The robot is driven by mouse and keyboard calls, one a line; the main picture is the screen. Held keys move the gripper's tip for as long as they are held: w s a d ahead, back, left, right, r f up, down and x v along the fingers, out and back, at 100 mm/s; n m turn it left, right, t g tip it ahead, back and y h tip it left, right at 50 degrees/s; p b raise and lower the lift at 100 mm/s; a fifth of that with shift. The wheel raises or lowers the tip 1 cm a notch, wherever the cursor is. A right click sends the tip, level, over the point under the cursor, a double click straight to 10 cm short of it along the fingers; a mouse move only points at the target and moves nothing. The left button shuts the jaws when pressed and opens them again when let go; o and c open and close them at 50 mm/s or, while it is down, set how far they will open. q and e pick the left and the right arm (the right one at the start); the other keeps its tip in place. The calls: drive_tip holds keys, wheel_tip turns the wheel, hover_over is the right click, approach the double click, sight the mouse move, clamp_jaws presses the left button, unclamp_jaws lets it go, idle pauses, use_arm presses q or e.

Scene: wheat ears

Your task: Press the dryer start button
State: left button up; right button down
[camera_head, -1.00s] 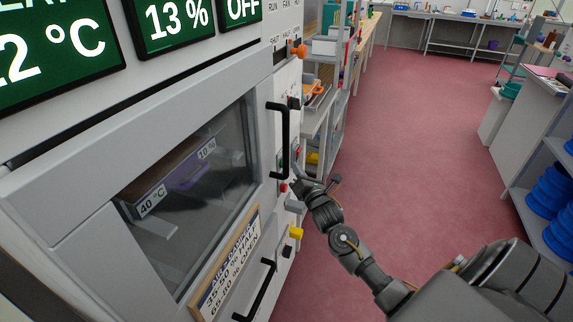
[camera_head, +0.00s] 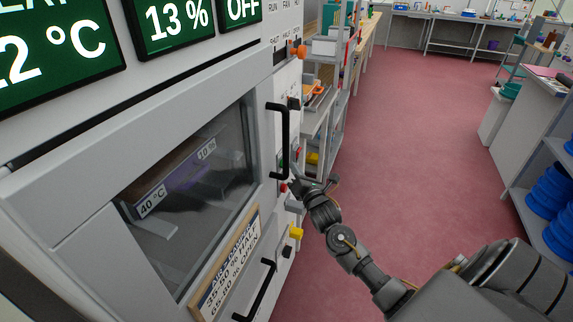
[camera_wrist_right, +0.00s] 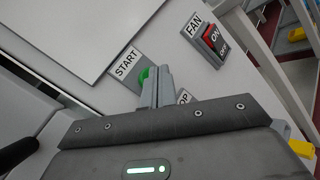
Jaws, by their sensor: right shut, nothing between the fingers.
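The dryer (camera_head: 75,185) fills the left of the head view, its front panel facing the aisle. In the right wrist view the green start button (camera_wrist_right: 144,74) sits beside the START label (camera_wrist_right: 126,63). My right gripper (camera_wrist_right: 161,72) is shut and empty, its fingertips at the button's right edge and covering part of it. I cannot tell whether they touch it. In the head view the right gripper (camera_head: 295,174) is at the panel, just right of the black door handle. The left gripper is not in view.
The FAN switch (camera_wrist_right: 212,39) is right of the fingers, and a partly hidden STOP label (camera_wrist_right: 184,97) is close below. The black door handle (camera_head: 285,140) juts out beside my gripper. A shelf (camera_head: 322,120) stands behind; the red floor to the right is clear.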

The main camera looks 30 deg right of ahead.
drive_tip(key=shift+w+a, duration=0.45)
drive_tip(key=shift+w, duration=0.15)
idle(1.1)
drive_tip(key=shift+s+d+p, duration=0.4)
drive_tip(key=shift+s+d, duration=0.2)
drive_tip(key=shift+s, duration=0.2)
drive_tip(key=s+d+p, duration=0.1)
drive_tip(key=s, duration=0.1)
drive_tip(key=s+d, duration=0.1)
drive_tip(key=s, duration=0.1)
drive_tip(key=shift+d+p, duration=0.4)
idle(0.8)
